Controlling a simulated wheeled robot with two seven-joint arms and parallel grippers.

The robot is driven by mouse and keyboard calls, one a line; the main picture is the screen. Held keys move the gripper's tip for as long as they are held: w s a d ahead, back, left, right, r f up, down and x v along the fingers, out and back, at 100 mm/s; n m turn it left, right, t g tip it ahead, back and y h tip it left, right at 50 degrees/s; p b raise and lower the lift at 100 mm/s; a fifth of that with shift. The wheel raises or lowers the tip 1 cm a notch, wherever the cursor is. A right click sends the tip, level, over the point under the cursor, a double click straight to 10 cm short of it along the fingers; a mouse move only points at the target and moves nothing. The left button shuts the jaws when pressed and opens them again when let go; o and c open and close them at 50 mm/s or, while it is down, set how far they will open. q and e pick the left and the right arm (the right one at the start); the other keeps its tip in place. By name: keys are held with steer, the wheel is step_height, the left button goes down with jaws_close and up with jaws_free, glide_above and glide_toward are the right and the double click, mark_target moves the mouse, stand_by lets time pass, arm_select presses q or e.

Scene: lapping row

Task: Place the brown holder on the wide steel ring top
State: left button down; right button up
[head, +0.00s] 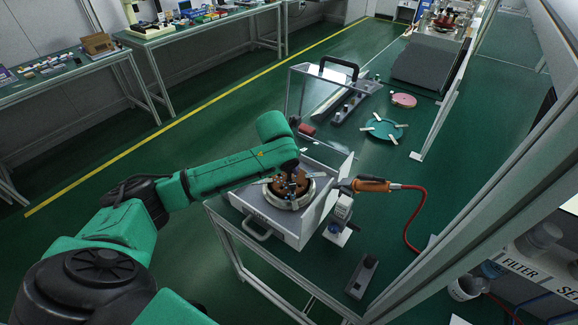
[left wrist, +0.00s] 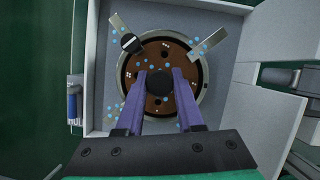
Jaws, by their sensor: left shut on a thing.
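The brown holder (left wrist: 181,57) is a round disc with small holes and a black knob in its middle. My left gripper (left wrist: 158,82) is shut on that knob with its purple fingers. In the head view the holder (head: 279,189) lies under my left gripper (head: 288,176). The wide steel ring (left wrist: 114,71) shows as a pale band around the disc in the left wrist view. Its rim (head: 291,206) also shows below the disc in the head view. I cannot tell whether the holder touches the ring. My right gripper is not in view.
The ring sits in a pale grey tray (head: 262,214) with raised walls. Flat metal bars (left wrist: 214,40) reach over the disc's edge. An orange-handled tool (head: 372,185) with a red hose lies just right. A teal disc (head: 384,130) and pink disc (head: 404,100) lie farther back.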

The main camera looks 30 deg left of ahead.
arm_select(q)
steer(key=shift+f, duration=0.3)
steer(key=c, duration=0.5)
jaws_free()
steer(key=shift+c, duration=0.2)
steer(key=shift+r, duration=0.2)
steer(key=v, duration=1.2)
steer(key=shift+r, duration=0.4)
